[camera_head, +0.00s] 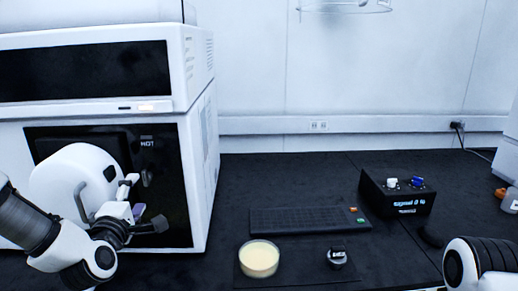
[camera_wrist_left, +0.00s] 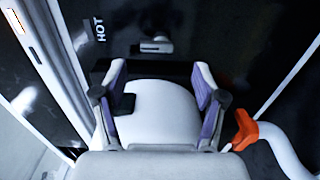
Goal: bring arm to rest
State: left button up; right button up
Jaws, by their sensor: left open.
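My left gripper (camera_head: 143,210) is in front of the dark front panel of the large white instrument (camera_head: 205,120) at the left. Its two fingers with purplish pads are spread apart. In the left wrist view the open jaws (camera_wrist_left: 159,78) frame a smooth white rounded surface (camera_wrist_left: 160,112), and I see no object gripped. A dark panel marked HOT (camera_wrist_left: 100,30) lies beyond the fingers. Part of my right arm (camera_head: 485,262) shows at the lower right; its gripper is outside the picture.
An orange part (camera_wrist_left: 243,130) on a white curved tube is close right of the jaws in the wrist view.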

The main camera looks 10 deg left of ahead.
pick_arm(q)
jog(key=s+d+f+m+g+h+p, duration=0.1)
jog(key=s+d+f+m+g, duration=0.15)
jog(key=f, duration=0.65)
jog(key=s+d+f+m+g+h+p, duration=0.1)
jog(key=s+d+f+m+g, duration=0.15)
jog(key=f, duration=0.75)
jog(key=s+d+f+m+g+h+p, duration=0.1)
jog(key=s+d+f+m+g, duration=0.2)
jog(key=f, duration=0.6)
jog(key=s+d+f+m+g, duration=0.1)
jog(key=s+f+m+g, duration=0.2)
jog(key=s, duration=0.4)
jog(key=s+d+f+m+g+h, duration=0.1)
jog(key=s+d+f+m+g, duration=0.1)
jog(key=s+f+m, duration=0.3)
jog(key=s+d+f+m+g+p, duration=0.1)
jog(key=s+f+m+g, duration=0.3)
jog(key=s, duration=0.7)
jog(key=shift+d+g+h, duration=0.3)
jog(key=shift+d, duration=0.3)
